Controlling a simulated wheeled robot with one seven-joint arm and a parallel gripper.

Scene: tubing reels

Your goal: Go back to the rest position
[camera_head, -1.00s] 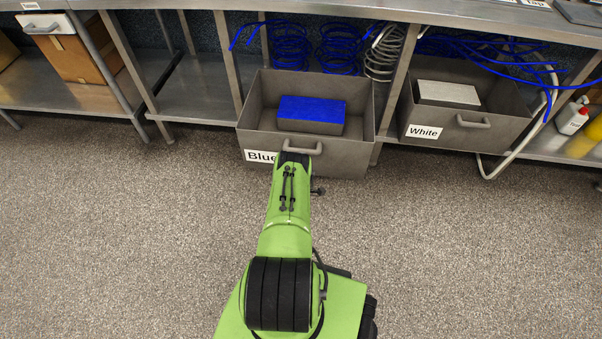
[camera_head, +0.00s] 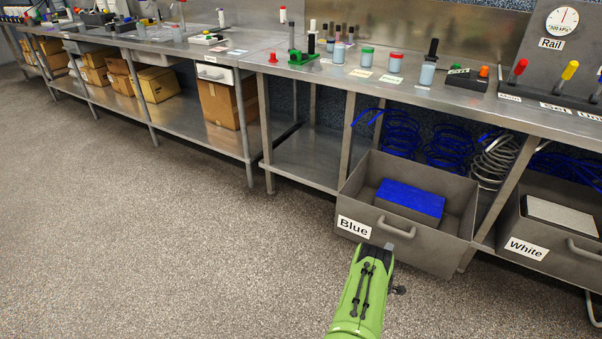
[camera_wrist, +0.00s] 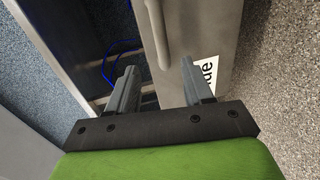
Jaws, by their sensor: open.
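My gripper shows in the wrist view (camera_wrist: 160,88) with its two grey fingers spread apart and nothing between them. In the head view, the end of my green arm (camera_head: 372,258) is just in front of the drawer labelled Blue (camera_head: 350,200), near its handle (camera_head: 394,228). In the wrist view the drawer's handle (camera_wrist: 158,35) lies beyond the fingertips, apart from them as far as I can tell. The Blue drawer is pulled out and holds a blue block (camera_head: 410,196). The fingertips are hard to make out in the head view.
The drawer labelled White (camera_head: 527,249), with a pale block (camera_head: 562,215), is also out at the right. Blue coils (camera_head: 400,135) hang under the steel bench (camera_head: 330,75). Cardboard boxes (camera_head: 225,100) sit on the lower shelf. The floor at left (camera_head: 150,240) is clear.

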